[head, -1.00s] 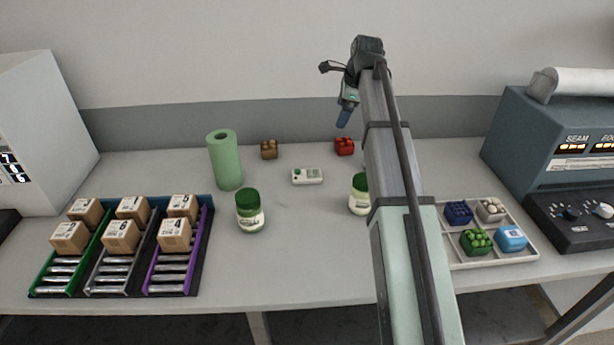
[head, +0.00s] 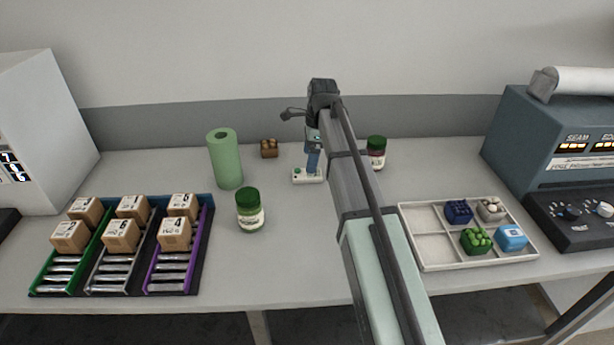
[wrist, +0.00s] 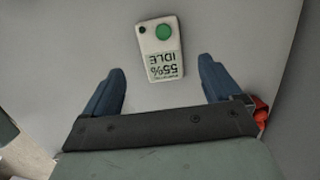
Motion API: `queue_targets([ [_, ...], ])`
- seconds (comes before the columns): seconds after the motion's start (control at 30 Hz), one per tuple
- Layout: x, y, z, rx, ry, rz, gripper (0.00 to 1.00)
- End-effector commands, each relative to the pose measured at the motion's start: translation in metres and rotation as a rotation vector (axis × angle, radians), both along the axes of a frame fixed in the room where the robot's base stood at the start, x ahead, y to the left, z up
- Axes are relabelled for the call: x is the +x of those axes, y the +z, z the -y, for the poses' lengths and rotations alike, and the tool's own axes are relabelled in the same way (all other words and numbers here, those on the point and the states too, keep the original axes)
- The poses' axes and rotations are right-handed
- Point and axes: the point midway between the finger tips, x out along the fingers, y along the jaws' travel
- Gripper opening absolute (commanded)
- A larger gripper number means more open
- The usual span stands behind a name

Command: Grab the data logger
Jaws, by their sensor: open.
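The data logger (head: 307,178) is a small white box with a green button, lying on the table's middle. In the wrist view the data logger (wrist: 160,50) reads "55% IDLE" upside down, with a small dark dot beside the green button. My gripper (wrist: 160,65) is open and empty, with one blue finger to each side of the logger in that view. In the head view my gripper (head: 312,172) points down at the logger and hides part of it. I cannot tell the remaining height.
A green roll (head: 225,160), a brown block (head: 269,148) and a green-lidded jar (head: 250,212) stand to the left. A red object (wrist: 262,108) shows by the right finger. A compartment tray (head: 432,249) lies right.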

Motion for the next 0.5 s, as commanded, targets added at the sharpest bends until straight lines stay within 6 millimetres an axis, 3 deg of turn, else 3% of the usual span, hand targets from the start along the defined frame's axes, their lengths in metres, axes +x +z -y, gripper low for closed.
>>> queue_targets([
  [0.27,0.0,-0.01,-0.001,0.0,0.0,0.0,0.92],
  [0.5,0.001,-0.036,-0.004,0.0,0.0,-0.001,0.92],
])
